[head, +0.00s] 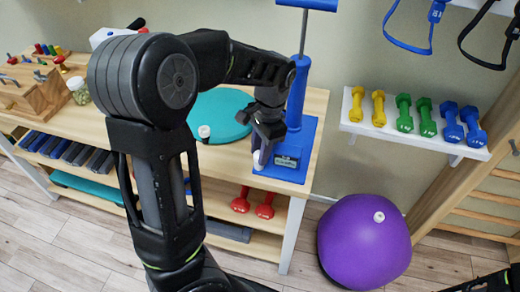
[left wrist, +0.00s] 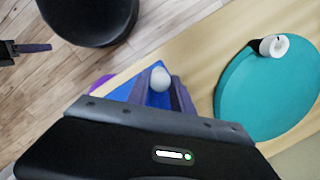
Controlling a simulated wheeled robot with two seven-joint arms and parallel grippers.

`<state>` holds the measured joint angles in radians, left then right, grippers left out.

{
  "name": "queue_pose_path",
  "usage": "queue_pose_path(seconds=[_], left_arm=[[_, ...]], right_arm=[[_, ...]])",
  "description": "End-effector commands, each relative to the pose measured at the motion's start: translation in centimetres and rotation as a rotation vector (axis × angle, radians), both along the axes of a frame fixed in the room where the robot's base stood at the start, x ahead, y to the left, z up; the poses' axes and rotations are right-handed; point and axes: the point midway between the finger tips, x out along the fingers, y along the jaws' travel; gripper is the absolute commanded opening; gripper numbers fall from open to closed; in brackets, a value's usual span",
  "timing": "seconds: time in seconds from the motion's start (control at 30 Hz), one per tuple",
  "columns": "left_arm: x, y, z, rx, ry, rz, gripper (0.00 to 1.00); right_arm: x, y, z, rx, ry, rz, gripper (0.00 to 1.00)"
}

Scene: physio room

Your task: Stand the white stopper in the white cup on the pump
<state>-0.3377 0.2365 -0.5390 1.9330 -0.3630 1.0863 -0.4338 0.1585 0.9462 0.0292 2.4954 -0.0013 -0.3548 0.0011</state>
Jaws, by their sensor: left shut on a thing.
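My left gripper (head: 260,150) is shut on the white stopper (head: 257,159), low over the front left part of the blue base (head: 290,163) of the pump. In the left wrist view the stopper (left wrist: 160,79) shows as a round white end between the two fingers (left wrist: 162,92), with blue behind it. I cannot make out the white cup; the gripper and stopper may hide it. I cannot tell whether the stopper touches anything below. A part of my right gripper (left wrist: 35,47) shows at the left wrist view's edge, its jaws unclear.
A teal disc (head: 222,112) with a small white fitting (head: 204,131) lies left of the pump's blue column (head: 298,95). A purple ball (head: 362,245) stands on the floor to the right. A shelf (head: 355,126) holds several dumbbells. A wooden block (head: 35,92) is at far left.

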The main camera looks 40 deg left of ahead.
Motion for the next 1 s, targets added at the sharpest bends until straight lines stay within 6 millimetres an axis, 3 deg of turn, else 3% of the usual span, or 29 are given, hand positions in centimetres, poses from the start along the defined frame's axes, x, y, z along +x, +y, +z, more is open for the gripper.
queue_pose_path(seconds=[1.0], left_arm=[[0.01, 0.00, -0.88, 0.000, 0.000, 0.000, 0.00]], right_arm=[[0.00, 0.00, -0.44, 0.000, 0.000, 0.000, 0.36]])
